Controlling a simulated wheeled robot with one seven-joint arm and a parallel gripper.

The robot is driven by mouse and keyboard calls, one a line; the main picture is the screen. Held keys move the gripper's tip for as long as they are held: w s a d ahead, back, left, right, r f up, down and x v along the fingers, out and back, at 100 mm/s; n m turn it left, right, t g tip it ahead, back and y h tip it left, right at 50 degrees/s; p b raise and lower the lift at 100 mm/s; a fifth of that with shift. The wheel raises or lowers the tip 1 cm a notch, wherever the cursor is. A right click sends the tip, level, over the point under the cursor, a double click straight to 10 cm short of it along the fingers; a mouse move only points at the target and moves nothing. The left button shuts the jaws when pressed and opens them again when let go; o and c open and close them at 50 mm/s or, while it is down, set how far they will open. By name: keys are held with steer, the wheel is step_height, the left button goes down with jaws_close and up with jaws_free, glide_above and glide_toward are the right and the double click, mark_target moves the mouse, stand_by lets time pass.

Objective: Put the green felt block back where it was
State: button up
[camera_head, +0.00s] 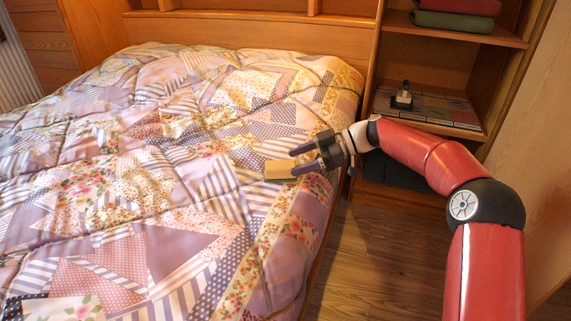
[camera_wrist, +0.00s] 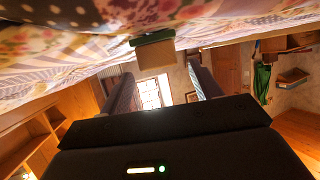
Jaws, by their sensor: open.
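A small block with a tan upper part and a green layer (camera_head: 280,169) lies on the patchwork quilt near the bed's right side. It also shows in the wrist view (camera_wrist: 156,53), with its green layer against the quilt. My gripper (camera_head: 291,162) is open and empty, its two fingers pointing left over the bed edge. The fingertips are close to the block's right end; I cannot tell whether they touch it. In the wrist view my gripper (camera_wrist: 161,72) has the block beyond its fingertips, roughly in line with the gap between them.
The quilt (camera_head: 130,190) is uneven. To the right, a wooden shelf unit holds a dark small object (camera_head: 403,97) on a patterned mat (camera_head: 440,108). Folded red (camera_head: 465,5) and green (camera_head: 452,21) cloths lie on its upper shelf. Wooden floor (camera_head: 375,255) is clear beside the bed.

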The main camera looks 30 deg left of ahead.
steer(key=v, duration=0.6)
steer(key=shift+w+d+r+p, duration=0.1)
steer(key=shift+w+d+p, duration=0.05)
steer(key=shift+d+p, duration=0.15)
steer(key=s+d+r+m+t+h, duration=0.35)
steer(key=s+d+m, duration=0.4)
steer(key=d, duration=0.25)
steer(key=s+d+r+m+t+h, duration=0.2)
steer(key=s+d+m+t+h, duration=0.35)
steer(key=s+d, duration=0.4)
steer(key=s+d+f+m+t+h, duration=0.2)
steer(key=s+d+f+m+t, duration=0.1)
steer(key=s+d+m, duration=0.7)
steer(key=s+d+f, duration=0.1)
steer(key=s+d, duration=0.3)
steer(key=d, duration=0.2)
steer(key=shift+s+f+m+h, duration=0.2)
steer(key=shift+m+h, duration=0.2)
